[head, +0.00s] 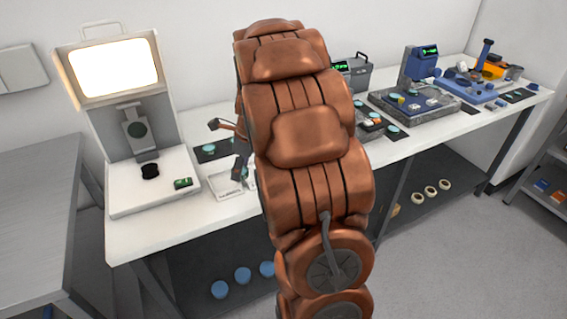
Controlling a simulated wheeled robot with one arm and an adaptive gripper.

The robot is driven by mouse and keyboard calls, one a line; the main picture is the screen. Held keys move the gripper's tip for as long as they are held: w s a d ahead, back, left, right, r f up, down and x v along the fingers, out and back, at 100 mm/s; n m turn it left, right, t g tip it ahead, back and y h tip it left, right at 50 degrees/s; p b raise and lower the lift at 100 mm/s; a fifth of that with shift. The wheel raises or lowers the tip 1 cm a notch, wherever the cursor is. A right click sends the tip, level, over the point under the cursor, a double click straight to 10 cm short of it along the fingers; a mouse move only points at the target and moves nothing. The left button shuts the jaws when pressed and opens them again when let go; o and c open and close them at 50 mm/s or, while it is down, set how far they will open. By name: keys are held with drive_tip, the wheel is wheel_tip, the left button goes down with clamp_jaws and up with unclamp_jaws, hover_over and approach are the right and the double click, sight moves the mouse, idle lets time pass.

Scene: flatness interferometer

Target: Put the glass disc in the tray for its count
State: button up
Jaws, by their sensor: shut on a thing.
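My copper-coloured arm fills the middle of the head view and hides much of the bench behind it. My gripper (228,148) shows only in part at the arm's left side, above the bench, with dark fingertips. It is shut on a glass disc, which is mostly hidden. A pale, labelled tray (226,188) lies on the bench in front of the gripper. A teal glass disc (208,148) lies on a black mat left of the gripper. More teal discs (392,129) lie right of the arm, near a dark tray. I cannot read the tray labels.
A viewer with a lit screen (114,67) stands at left, with a black round piece (150,171) and a green level (183,183) on its base. A grey case (355,77), a blue instrument (419,64) and a blue tray stand at right. A grey table (35,215) is nearby.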

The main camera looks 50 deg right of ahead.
drive_tip(key=shift+s+d+m, duration=0.2)
drive_tip(key=shift+d+m, duration=0.3)
drive_tip(key=shift+d, duration=0.1)
drive_tip(key=d+p, duration=0.1)
drive_tip(key=d, duration=0.4)
drive_tip(key=d+f+p, duration=0.1)
drive_tip(key=d+p, duration=0.1)
drive_tip(key=d, duration=0.3)
drive_tip(key=d+p, duration=0.1)
drive_tip(key=d, duration=0.4)
drive_tip(key=shift+s+d+f+p, duration=0.15)
drive_tip(key=shift+s+f+p, duration=0.05)
drive_tip(key=shift+s+p, duration=0.15)
drive_tip(key=shift+d, duration=0.15)
drive_tip(key=shift+f+p, duration=0.35)
drive_tip(key=shift+f, duration=0.2)
drive_tip(key=shift+f+p, duration=0.45)
drive_tip(key=shift+f, duration=0.8)
drive_tip(key=shift+f, duration=0.15)
drive_tip(key=o, duration=1)
